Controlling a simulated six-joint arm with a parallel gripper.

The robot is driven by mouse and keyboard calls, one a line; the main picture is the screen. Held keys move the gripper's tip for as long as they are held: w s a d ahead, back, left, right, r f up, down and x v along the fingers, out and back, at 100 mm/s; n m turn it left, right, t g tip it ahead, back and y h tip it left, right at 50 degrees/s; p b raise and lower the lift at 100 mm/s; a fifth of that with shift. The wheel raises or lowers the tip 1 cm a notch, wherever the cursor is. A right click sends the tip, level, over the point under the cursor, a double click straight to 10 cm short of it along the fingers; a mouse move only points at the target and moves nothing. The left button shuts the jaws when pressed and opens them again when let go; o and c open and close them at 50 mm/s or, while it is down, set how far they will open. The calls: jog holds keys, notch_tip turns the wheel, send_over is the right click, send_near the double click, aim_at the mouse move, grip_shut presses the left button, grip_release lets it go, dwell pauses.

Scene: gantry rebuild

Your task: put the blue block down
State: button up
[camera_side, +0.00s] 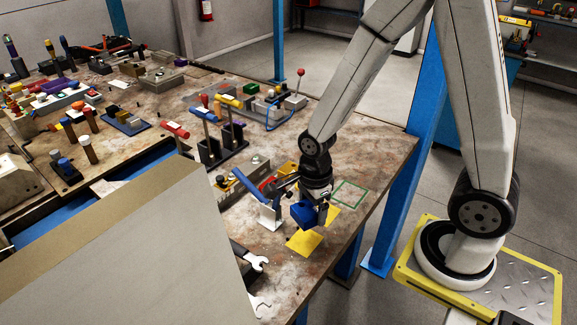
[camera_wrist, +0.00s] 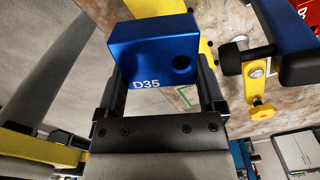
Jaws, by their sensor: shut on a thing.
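A blue block (camera_side: 304,214) is held in my gripper (camera_side: 316,208) near the table's right edge. In the wrist view the blue block (camera_wrist: 152,62) fills the space between the fingers (camera_wrist: 163,88), with a round dark hole and the white marking "D35" on it. In the side view it shows against a yellow patch (camera_side: 304,243) on the worn tabletop (camera_side: 372,157). I cannot tell how high its underside is. A green square outline (camera_side: 348,194) lies just to the right and behind; part of it shows in the wrist view (camera_wrist: 187,97).
A white upright plate (camera_side: 270,214) with a blue-handled part (camera_side: 250,188) stands close left of the block. Wrenches (camera_side: 256,262) lie at the front edge. Black stands with coloured handles (camera_side: 208,150) stand behind left. The tabletop right of the green outline is clear.

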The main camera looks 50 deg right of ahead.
aim_at(309, 237)
jog(key=shift+f, duration=0.2)
jog(key=shift+f, duration=3.2)
jog(key=shift+f, duration=0.5)
jog(key=shift+s+f, duration=0.1)
jog(key=shift+f, duration=0.3)
jog(key=o, duration=1.3)
jog(key=shift+o, duration=0.2)
jog(key=shift+w+r, duration=0.2)
